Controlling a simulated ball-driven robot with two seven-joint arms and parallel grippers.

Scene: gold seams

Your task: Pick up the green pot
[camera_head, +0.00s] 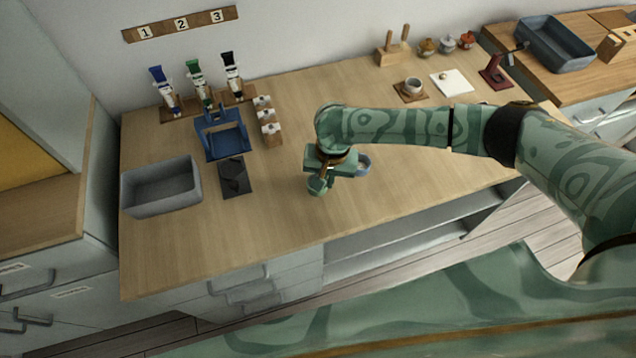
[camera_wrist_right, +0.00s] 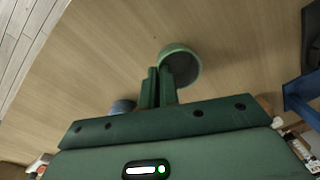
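The green pot (camera_head: 317,186) is near the middle of the wooden table, just below my right gripper (camera_head: 323,170). In the right wrist view the pot (camera_wrist_right: 181,65) shows its round pale rim and dark inside. There my right gripper's fingers (camera_wrist_right: 159,86) are close together at the pot's left edge, with its wall seemingly between them. The gripper looks shut on that wall. I cannot tell whether the pot touches the table. My left gripper is not in view.
A blue-grey bowl (camera_head: 363,164) stands just right of the gripper. A grey bin (camera_head: 160,187), a dark mat (camera_head: 235,180) and a blue holder (camera_head: 222,137) are to the left. A cup (camera_head: 413,86) and a white square (camera_head: 452,83) lie farther back. The front middle of the table (camera_head: 250,220) is clear.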

